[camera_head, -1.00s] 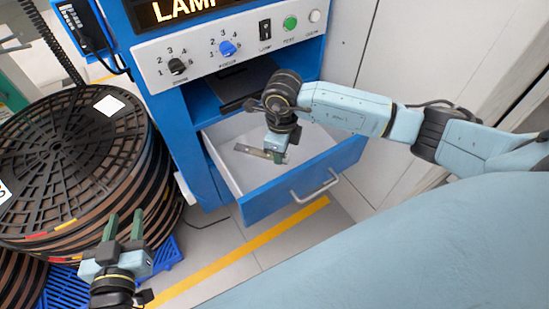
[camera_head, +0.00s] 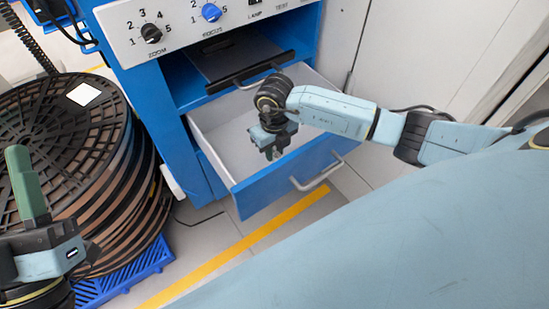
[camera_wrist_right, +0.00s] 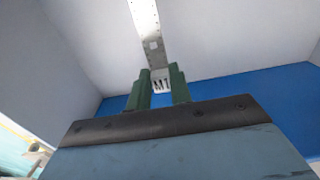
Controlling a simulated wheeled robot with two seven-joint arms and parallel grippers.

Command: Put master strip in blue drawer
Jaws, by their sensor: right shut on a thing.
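The master strip (camera_wrist_right: 148,35), a thin pale metal strip, shows in the right wrist view, stretching away from my right gripper (camera_wrist_right: 160,88) over the drawer's pale floor. In the head view the strip is hidden by the gripper. The blue drawer (camera_head: 290,182) is pulled open, and the gripper points down inside its opening. I cannot tell if the strip touches the floor. My left gripper (camera_head: 27,185) is at the left edge, one green finger showing.
The blue cabinet has a knob panel (camera_head: 180,30) above and a shelf with a dark flat tray (camera_head: 235,58) over the drawer. A stack of dark reels (camera_head: 60,140) stands at left on a blue pallet (camera_head: 125,280). A yellow floor line (camera_head: 235,250) runs in front.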

